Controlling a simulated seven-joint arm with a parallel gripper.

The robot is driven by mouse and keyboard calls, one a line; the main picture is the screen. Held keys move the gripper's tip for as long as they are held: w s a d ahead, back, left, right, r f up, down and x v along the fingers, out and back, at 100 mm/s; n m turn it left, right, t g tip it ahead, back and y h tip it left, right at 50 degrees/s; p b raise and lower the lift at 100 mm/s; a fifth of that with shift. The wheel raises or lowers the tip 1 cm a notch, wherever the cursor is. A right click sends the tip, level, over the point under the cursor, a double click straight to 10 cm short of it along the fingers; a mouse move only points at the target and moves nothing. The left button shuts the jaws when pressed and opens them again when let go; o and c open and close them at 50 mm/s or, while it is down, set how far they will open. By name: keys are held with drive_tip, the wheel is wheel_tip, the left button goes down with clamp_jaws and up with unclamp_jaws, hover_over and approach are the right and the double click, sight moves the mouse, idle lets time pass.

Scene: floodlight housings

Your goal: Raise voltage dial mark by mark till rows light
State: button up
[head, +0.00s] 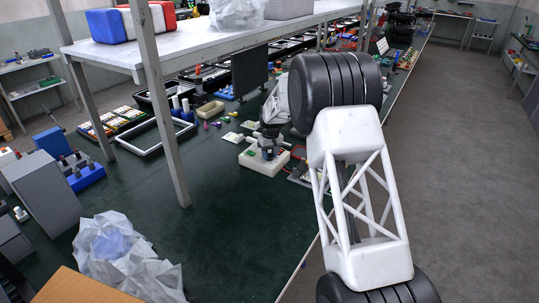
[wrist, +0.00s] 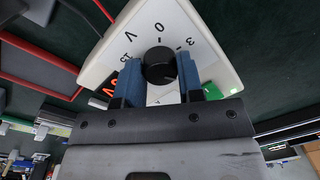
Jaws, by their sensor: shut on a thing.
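The power supply is a white box (head: 262,168) on the dark green bench in the head view. The wrist view shows its white top (wrist: 215,65), printed with a V, a 0, a 3 and what looks like 15. The black round dial (wrist: 158,64) stands on it. My gripper (wrist: 160,73) has its blue fingers shut on the dial's two sides. A red lit display (wrist: 108,92) is partly hidden by the left finger, so its reading is unclear. A green patch (wrist: 211,91) shows beside the right finger. In the head view my gripper (head: 268,147) is over the box. I cannot make out any lit rows.
A white shelf (head: 215,45) on grey legs stands over the bench. An empty black-and-white frame (head: 165,152) and crumpled clear plastic (head: 125,258) lie left. Bare bench lies in front.

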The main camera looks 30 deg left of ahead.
sight(270, 155)
drive_tip(key=m, duration=1)
drive_tip(key=shift+m+t, duration=0.3)
idle(0.4)
drive_tip(key=o, duration=0.9)
drive_tip(key=shift+r, duration=0.15)
drive_tip(key=shift+d+r, duration=0.2)
drive_tip(key=shift+r, duration=3.6)
